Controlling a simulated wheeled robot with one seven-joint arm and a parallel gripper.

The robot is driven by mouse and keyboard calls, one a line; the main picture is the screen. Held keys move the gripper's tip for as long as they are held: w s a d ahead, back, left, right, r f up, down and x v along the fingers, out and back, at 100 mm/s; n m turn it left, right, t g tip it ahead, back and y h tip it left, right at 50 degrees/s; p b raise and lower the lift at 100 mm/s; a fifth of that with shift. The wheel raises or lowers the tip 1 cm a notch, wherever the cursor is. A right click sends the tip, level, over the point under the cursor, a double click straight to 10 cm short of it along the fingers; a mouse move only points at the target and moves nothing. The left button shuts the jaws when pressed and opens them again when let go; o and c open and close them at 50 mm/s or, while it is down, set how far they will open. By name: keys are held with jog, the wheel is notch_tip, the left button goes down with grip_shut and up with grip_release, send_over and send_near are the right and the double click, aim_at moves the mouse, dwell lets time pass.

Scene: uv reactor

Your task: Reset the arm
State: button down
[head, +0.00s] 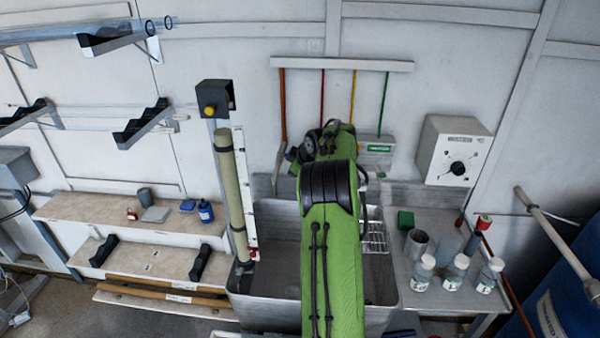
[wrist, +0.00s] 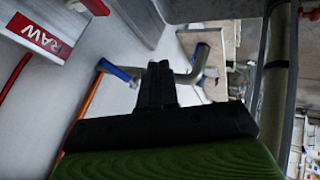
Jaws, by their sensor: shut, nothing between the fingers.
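My gripper (wrist: 157,84) shows in the wrist view as two black fingers pressed together, with nothing between them. My green arm reaches out over the metal sink (head: 270,225) in the head view and bends near the back wall. Its far end is crowded there, and I cannot make out the fingers. A box with a red RAW label (wrist: 40,35) is at the upper left of that view.
A tall green tube (head: 232,190) stands at the sink's left edge. A white control box (head: 453,150) hangs on the wall. Shelves (head: 130,215) are at left.

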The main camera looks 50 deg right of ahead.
jog(key=d+v, duration=0.2)
jog(key=v, duration=0.7)
jog(key=s+a+r+m+y, duration=0.1)
jog(key=a+r, duration=0.3)
jog(key=a, duration=0.8)
jog(key=s+a+r+m+y, duration=0.1)
jog(key=s+a+r+m, duration=0.15)
jog(key=a, duration=0.95)
jog(key=s+a, duration=0.9)
jog(key=a, duration=0.2)
jog(key=s+a+f+m+g, duration=0.1)
jog(key=s+a+f, duration=0.1)
jog(key=s, duration=0.3)
jog(key=s+a+f+m+g, duration=0.1)
jog(key=s+a+f, duration=0.1)
jog(key=s+f, duration=0.3)
jog(key=shift+s, duration=0.75)
jog(key=shift+a, duration=0.1)
